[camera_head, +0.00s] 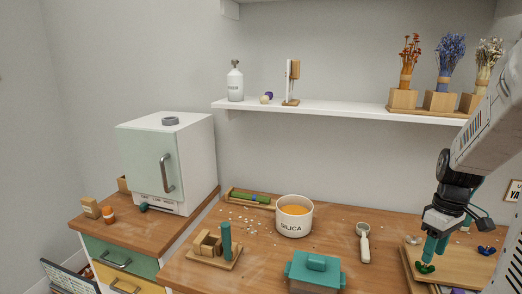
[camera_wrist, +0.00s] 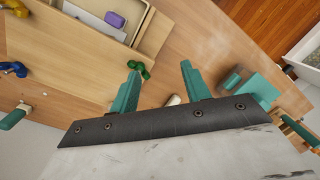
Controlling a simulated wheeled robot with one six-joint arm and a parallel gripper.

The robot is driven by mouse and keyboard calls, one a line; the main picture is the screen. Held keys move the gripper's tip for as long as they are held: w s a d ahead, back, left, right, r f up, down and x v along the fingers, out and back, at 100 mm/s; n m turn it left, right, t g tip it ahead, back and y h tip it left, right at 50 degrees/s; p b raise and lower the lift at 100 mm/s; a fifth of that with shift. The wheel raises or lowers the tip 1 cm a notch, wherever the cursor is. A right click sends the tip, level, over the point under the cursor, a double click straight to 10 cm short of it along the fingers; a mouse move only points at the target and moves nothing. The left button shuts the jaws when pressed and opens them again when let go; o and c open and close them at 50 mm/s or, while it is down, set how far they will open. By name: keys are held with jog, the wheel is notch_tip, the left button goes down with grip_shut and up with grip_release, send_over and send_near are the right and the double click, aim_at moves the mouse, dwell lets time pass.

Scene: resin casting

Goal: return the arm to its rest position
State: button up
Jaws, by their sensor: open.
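My gripper (camera_head: 433,250) is at the right in the head view, pointing down above the left part of a wooden board (camera_head: 468,265). In the wrist view its two teal fingers stand apart with nothing between them, so my gripper (camera_wrist: 160,82) is open and empty. A green clamp-like piece (camera_wrist: 143,71) lies just beyond the left finger in that view. It also shows just below my fingertips in the head view (camera_head: 425,268); I cannot tell whether they touch. My arm comes down from the upper right.
A blue piece (camera_head: 486,251) lies on the board. Left of it are a scoop (camera_head: 363,243), a teal-lidded box (camera_head: 314,271) and a SILICA pot (camera_head: 294,224). A shelf (camera_head: 340,110) with flower vases hangs above. A white cabinet (camera_head: 150,165) stands far left.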

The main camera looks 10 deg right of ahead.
jog(key=s+a+r+m, duration=0.1)
jog(key=s+a+r, duration=0.2)
jog(key=a, duration=0.6)
jog(key=s+a+r+t, duration=0.1)
jog(key=s+a+r, duration=0.2)
jog(key=a, duration=0.6)
jog(key=s+a+r+m+t+h, duration=0.1)
jog(key=s+a+r, duration=0.3)
jog(key=a, duration=0.5)
notch_tip(320, 180, up, 2)
jog(key=shift+r+m, duration=0.15)
jog(key=shift+m, duration=0.15)
jog(key=shift+a, duration=0.1)
jog(key=shift+c, duration=0.4)
